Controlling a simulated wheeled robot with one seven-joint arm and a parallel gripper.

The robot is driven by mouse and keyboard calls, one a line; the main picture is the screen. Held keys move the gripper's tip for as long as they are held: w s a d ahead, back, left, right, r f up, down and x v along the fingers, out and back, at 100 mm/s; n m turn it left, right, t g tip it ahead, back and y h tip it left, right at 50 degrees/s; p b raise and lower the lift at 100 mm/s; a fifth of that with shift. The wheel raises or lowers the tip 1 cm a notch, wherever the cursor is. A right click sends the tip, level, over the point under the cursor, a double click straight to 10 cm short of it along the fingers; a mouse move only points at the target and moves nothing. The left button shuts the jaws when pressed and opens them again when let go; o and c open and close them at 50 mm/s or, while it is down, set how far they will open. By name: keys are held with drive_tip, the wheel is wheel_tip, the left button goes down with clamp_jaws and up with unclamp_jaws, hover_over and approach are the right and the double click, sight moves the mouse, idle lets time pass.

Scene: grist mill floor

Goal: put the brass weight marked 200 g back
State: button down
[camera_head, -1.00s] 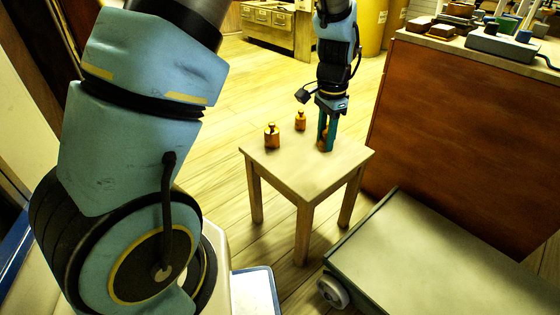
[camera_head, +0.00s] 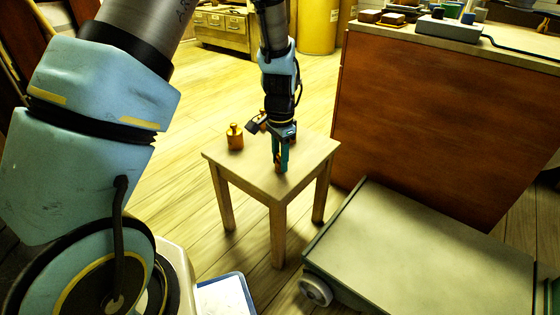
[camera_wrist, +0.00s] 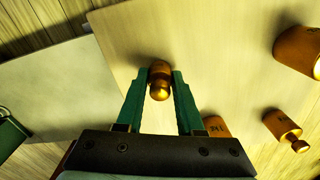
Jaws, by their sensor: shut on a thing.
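My gripper (camera_head: 281,167) is over the front part of the small wooden table (camera_head: 230,160), pointing down. In the wrist view its green fingers (camera_wrist: 160,85) are shut on a small brass weight (camera_wrist: 160,90), one finger on each side. No mark on this weight is readable, and I cannot tell whether it touches the tabletop. Other brass weights stand on the table: a large one (camera_wrist: 300,50), a smaller one (camera_wrist: 283,128) with an unclear mark, and one (camera_wrist: 215,127) partly hidden by the gripper. The large one also shows at the table's left (camera_head: 235,137) in the head view.
A low grey-green platform cart (camera_head: 420,245) stands right of the table. A wooden counter (camera_head: 430,120) with several objects on top is behind it. The tabletop around the held weight is clear at the front and sides.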

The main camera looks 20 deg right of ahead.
drive_tip(key=shift+f, duration=0.1)
drive_tip(key=c, duration=0.5)
unclamp_jaws()
drive_tip(key=shift+c, duration=0.2)
wheel_tip(320, 180, up, 12)
drive_tip(key=p, duration=0.3)
drive_tip(key=shift+r+p, duration=0.2)
drive_tip(key=shift+p, duration=0.2)
drive_tip(key=w+a+r+n, duration=0.1)
drive_tip(key=a+r+n, duration=0.15)
drive_tip(key=a, duration=0.55)
drive_tip(key=w+a+r+n, duration=0.15)
drive_tip(key=a+n, duration=0.25)
drive_tip(key=a, duration=0.4)
drive_tip(key=s+a+r+n, duration=0.1)
drive_tip(key=s+a+n, duration=0.2)
drive_tip(key=a, duration=0.4)
drive_tip(key=s+a+r+n+t, duration=0.1)
drive_tip(key=s+a+n, duration=0.2)
drive_tip(key=a+n, duration=0.2)
drive_tip(key=shift+s+a+r+t, duration=0.25)
drive_tip(key=shift+a+t, duration=0.05)
drive_tip(key=shift+a, duration=0.8)
